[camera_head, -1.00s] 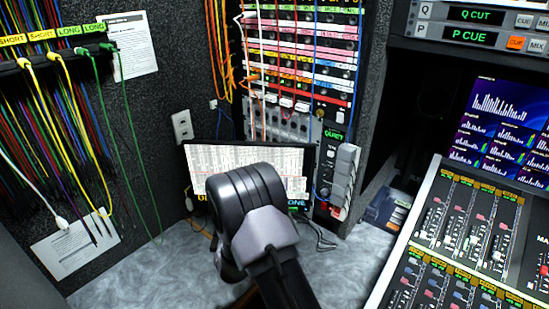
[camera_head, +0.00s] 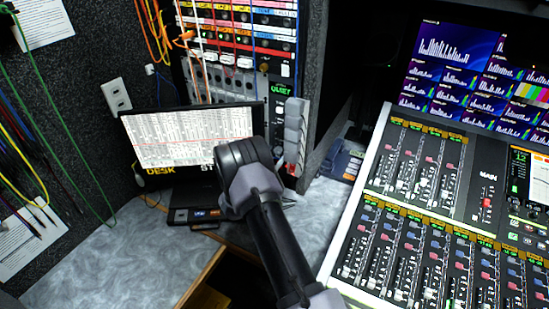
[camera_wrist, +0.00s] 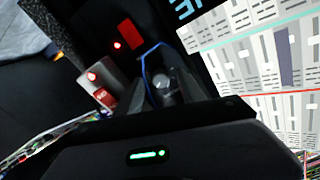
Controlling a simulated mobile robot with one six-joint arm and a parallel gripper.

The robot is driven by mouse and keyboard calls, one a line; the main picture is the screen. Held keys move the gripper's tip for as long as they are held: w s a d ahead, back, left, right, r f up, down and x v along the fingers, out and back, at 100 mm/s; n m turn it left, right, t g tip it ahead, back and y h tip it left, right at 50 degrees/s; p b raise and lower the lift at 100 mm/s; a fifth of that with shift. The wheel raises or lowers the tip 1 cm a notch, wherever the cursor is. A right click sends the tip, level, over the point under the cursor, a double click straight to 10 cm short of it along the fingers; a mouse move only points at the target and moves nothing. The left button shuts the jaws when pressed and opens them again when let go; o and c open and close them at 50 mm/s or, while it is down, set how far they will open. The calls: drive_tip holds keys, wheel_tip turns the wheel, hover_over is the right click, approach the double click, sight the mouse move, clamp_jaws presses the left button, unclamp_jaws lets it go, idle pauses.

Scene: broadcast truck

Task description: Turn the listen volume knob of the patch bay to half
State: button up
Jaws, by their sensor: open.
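The patch bay (camera_head: 235,60) is the tall rack at the back, with rows of coloured label strips and cables. Its lower right part, under the green QUIET display (camera_head: 281,90), is partly hidden by my arm. In the wrist view a small round grey knob (camera_wrist: 163,83) shows in front of my gripper (camera_wrist: 166,72), on a dark panel. It seems to be the listen volume knob, but no label or pointer can be read. My gripper is open around or just before the knob; contact cannot be told.
A lit screen (camera_head: 190,138) stands left of my arm, close to the gripper in the wrist view (camera_wrist: 262,65). A blue cable (camera_wrist: 146,62) loops beside the knob. Red-lit buttons (camera_wrist: 104,97) are to its left. A mixing console (camera_head: 430,190) fills the right.

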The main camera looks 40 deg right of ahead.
drive_tip(key=shift+w+d, duration=0.1)
drive_tip(key=shift+d, duration=0.2)
clamp_jaws()
